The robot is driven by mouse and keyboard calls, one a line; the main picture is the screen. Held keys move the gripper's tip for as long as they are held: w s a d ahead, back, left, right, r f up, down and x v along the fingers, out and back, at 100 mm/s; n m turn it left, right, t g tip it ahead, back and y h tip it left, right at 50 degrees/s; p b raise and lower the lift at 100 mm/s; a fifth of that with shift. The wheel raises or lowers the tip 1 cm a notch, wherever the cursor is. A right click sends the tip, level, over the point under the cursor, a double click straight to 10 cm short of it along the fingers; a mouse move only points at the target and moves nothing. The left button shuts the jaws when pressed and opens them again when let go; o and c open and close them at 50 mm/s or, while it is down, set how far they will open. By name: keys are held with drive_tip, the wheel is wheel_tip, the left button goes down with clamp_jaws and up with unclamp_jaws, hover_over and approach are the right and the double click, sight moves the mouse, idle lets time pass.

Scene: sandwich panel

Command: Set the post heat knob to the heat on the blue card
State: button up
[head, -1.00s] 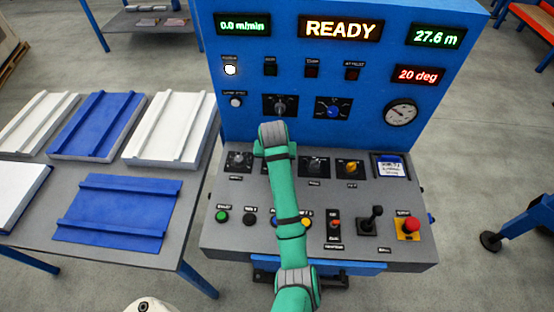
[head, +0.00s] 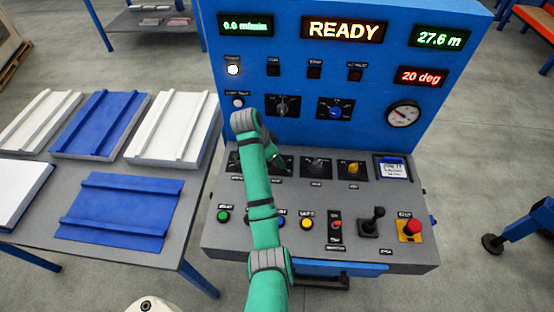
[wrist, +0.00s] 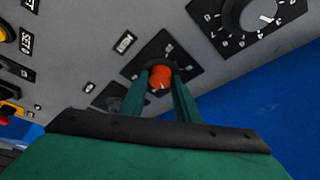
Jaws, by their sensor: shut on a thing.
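My gripper (wrist: 160,88) is shut on an orange-red knob (wrist: 161,77) in the wrist view. One green finger stands on each side of the knob. The knob sits on a black dial plate (wrist: 142,64) with small white marks. Its label is too blurred to read, so I cannot tell its name. In the head view my green arm hides the gripper and that knob. A pale card with blue in it (head: 393,170) lies in a dark holder at the console's right. Its writing is too small to read.
A grey knob (head: 317,163) and a yellow knob (head: 353,168) sit on the sloped console. A joystick (head: 374,220) and a red emergency button (head: 411,227) stand at front right. The upright blue panel (head: 290,85) rises behind. A table with panels (head: 120,210) is at left.

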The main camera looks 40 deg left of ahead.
drive_tip(key=m, duration=0.2)
drive_tip(key=m+g+h, duration=0.1)
drive_tip(key=m, duration=0.2)
drive_tip(key=shift+a+m+h, duration=0.3)
drive_tip(key=shift+w+m+g, duration=0.15)
drive_tip(key=shift+m+g, duration=0.25)
drive_tip(key=shift+m, duration=0.3)
drive_tip(key=shift+d, duration=0.1)
drive_tip(key=shift+h, duration=0.3)
drive_tip(key=o, duration=1)
drive_tip(key=shift+o, duration=0.2)
drive_tip(key=shift+r, duration=0.1)
drive_tip(key=shift+v, duration=1.3)
drive_tip(key=v, duration=0.8)
